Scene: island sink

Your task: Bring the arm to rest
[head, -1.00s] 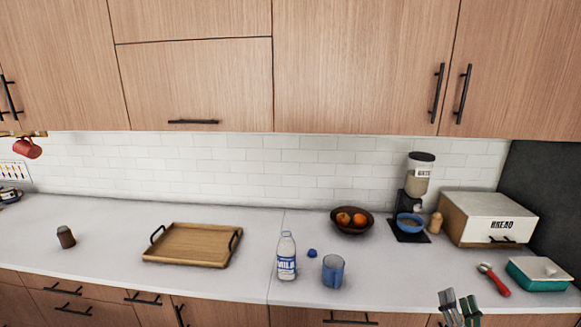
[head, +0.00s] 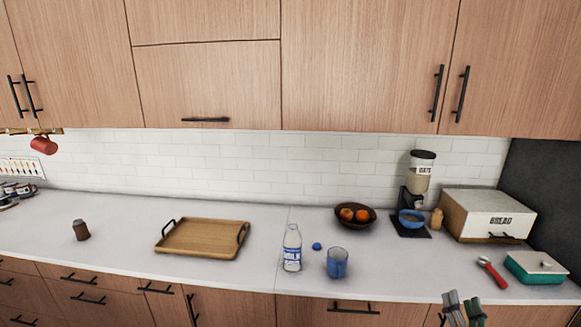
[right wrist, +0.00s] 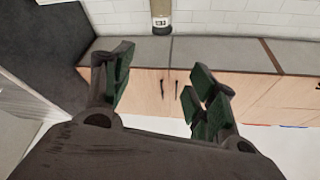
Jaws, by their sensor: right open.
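My right gripper (head: 463,310) shows at the bottom right edge of the head view, in front of the counter. In the right wrist view its two dark green-padded fingers (right wrist: 162,90) are spread apart with nothing between them. The rest of my right arm is out of the head view. My left gripper is in neither view.
Near the right gripper are a red-handled utensil (head: 491,270) and a teal container (head: 536,268). A milk bottle (head: 292,250), blue glass (head: 337,263) and wooden tray (head: 200,254) stand farther left. A bread box (head: 487,214) and cereal dispenser (head: 421,175) stand behind.

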